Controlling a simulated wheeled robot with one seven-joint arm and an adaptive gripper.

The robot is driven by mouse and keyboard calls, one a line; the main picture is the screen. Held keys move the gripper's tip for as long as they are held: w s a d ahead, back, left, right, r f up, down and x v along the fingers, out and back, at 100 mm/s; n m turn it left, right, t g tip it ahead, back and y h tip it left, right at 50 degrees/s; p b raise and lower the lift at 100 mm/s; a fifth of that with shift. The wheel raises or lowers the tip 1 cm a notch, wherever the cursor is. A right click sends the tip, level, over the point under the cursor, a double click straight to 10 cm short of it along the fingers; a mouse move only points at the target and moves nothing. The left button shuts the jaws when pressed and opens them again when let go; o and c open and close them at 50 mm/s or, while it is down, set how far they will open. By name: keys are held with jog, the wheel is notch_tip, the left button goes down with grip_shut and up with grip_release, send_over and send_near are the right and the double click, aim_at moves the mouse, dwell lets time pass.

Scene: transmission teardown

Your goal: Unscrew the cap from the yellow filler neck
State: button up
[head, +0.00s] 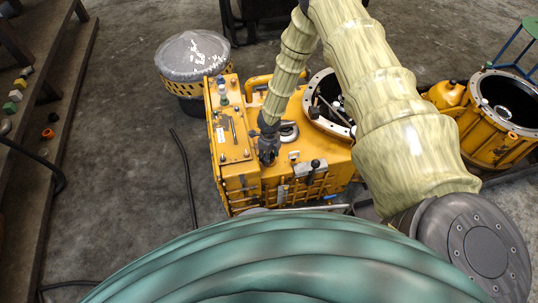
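The yellow transmission housing (240,186) stands on the floor in the middle of the head view. My gripper (268,160) points down over the housing's top, just right of its raised left panel. The fingertips are small and dark here, and I cannot tell whether they are open or shut. I cannot make out a cap or filler neck for certain beneath them; my gripper may hide them. A metal ring (289,133) lies right behind my gripper. A black knob (315,163) stands to its right near the front edge.
Green-topped fittings stand on the left panel (232,130). A round opening with rods is behind my gripper. A grey-lidded yellow drum (193,57) stands behind left, an open yellow casing (502,125) at right. A left shelf (60,100) holds small coloured parts. A black cable (186,175) crosses the floor.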

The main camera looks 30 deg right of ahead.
jog(key=n, duration=0.2)
jog(key=shift+n, duration=0.4)
jog(key=o, duration=1.3)
jog(key=shift+o, duration=0.3)
jog(key=o, duration=0.4)
jog(key=shift+o, duration=0.2)
jog(key=shift+r, duration=0.1)
jog(key=shift+w+a+r+p, duration=0.1)
jog(key=shift+r+p, duration=1.8)
jog(key=shift+r, duration=0.6)
jog(key=shift+o, duration=0.3)
